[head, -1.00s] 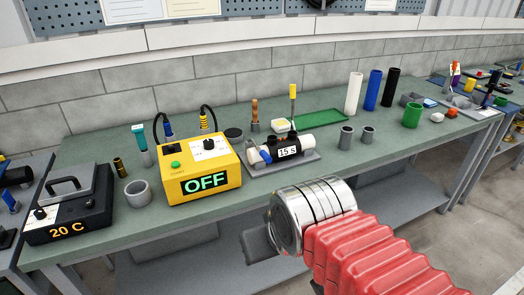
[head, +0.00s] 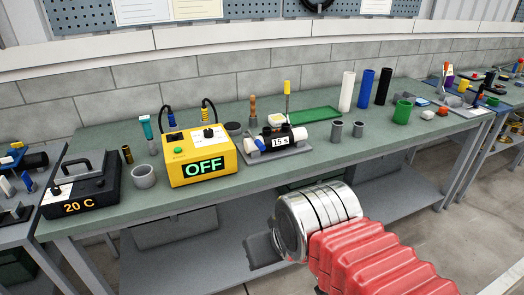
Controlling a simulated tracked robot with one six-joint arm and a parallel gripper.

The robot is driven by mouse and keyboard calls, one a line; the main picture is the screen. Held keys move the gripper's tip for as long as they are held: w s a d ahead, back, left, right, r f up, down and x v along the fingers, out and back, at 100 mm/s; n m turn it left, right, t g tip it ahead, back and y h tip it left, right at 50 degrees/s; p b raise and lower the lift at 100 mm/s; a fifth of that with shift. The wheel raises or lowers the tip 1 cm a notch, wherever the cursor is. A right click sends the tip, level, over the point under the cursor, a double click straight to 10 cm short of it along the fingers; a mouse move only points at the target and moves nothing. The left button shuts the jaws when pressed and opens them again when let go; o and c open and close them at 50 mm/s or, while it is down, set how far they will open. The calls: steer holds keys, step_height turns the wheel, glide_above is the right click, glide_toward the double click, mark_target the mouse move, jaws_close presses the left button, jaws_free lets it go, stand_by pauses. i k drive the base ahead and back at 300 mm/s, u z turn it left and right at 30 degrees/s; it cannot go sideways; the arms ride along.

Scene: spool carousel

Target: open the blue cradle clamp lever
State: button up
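The cradle (head: 256,158) sits on the green bench top, right of the yellow control box. It carries a white pipe (head: 300,134) and a black block (head: 281,141) reading "15 S". A small blue part (head: 262,146), which looks like the clamp lever, is at the cradle's left front; it is too small to tell its position. My gripper (head: 259,247) shows as a dark grey part left of my silver wrist, low in the picture in front of the bench. It is apart from the cradle. Its fingers are mostly hidden, so its opening cannot be told.
The yellow box (head: 203,170) reads "OFF". A black case (head: 80,192) reads "20 C". A grey cup (head: 143,177) stands between them. Two grey cups (head: 336,131) stand right of the cradle. White, blue and black tubes (head: 366,90) and a green tray (head: 316,114) are behind. The bench's front edge lies between gripper and cradle.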

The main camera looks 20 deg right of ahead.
mark_target(261, 146)
steer(key=k, duration=0.95)
steer(key=u, duration=0.5)
steer(key=i, duration=2.15)
steer(key=z, duration=0.5)
